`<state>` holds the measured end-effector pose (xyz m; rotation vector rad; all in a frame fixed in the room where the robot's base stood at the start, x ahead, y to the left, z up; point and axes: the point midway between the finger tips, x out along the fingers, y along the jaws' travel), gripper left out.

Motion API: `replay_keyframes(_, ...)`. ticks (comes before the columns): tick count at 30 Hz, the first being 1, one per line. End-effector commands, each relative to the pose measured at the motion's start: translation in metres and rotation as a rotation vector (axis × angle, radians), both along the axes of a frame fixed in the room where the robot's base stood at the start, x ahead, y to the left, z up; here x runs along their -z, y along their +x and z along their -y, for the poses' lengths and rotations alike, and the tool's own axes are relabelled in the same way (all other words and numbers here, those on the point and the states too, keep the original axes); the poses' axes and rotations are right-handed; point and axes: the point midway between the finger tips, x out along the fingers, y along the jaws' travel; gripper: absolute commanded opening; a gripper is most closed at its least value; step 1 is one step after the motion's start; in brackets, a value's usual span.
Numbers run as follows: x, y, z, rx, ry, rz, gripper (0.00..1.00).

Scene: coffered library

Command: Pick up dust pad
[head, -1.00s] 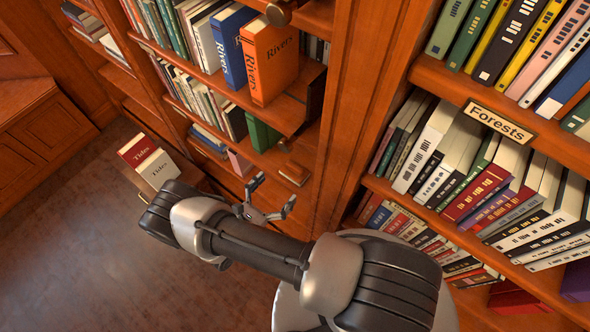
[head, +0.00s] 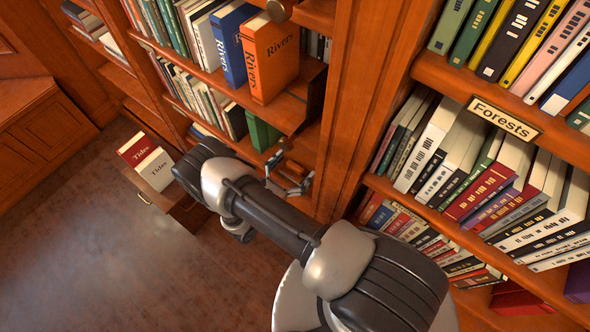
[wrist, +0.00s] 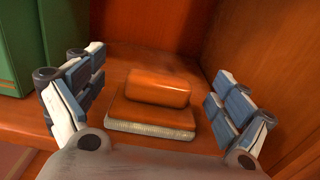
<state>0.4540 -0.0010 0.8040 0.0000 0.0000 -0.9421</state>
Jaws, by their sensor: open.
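The dust pad (wrist: 150,112) lies on a wooden shelf board in the wrist view. It has a brown-orange block on top, a wider brown base and a pale bristly edge underneath. My gripper (head: 292,170) is at the lower shelf opening in the head view, with its fingers around the pad's place, which they partly hide there. In the wrist view, the two blue-grey fingers of my gripper stand wide apart, one to each side of the pad. Clear gaps show between the fingers and the pad.
A green book (wrist: 63,45) stands left of the pad, and a wooden upright closes the shelf on the right. Orange and blue Rivers books (head: 268,58) stand on the shelf above. A drawer unit (head: 170,208) with Tides books is to the left. Open floor lies at lower left.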

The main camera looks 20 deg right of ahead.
Motion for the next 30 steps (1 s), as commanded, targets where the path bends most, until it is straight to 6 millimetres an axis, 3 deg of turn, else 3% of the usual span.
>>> replay_keyframes(21,0.0000,-0.0002,-0.0004,0.000,0.000,0.000,0.47)
replay_keyframes(30,-0.0043,0.0000,-0.0005,0.000,0.000,0.000,0.45)
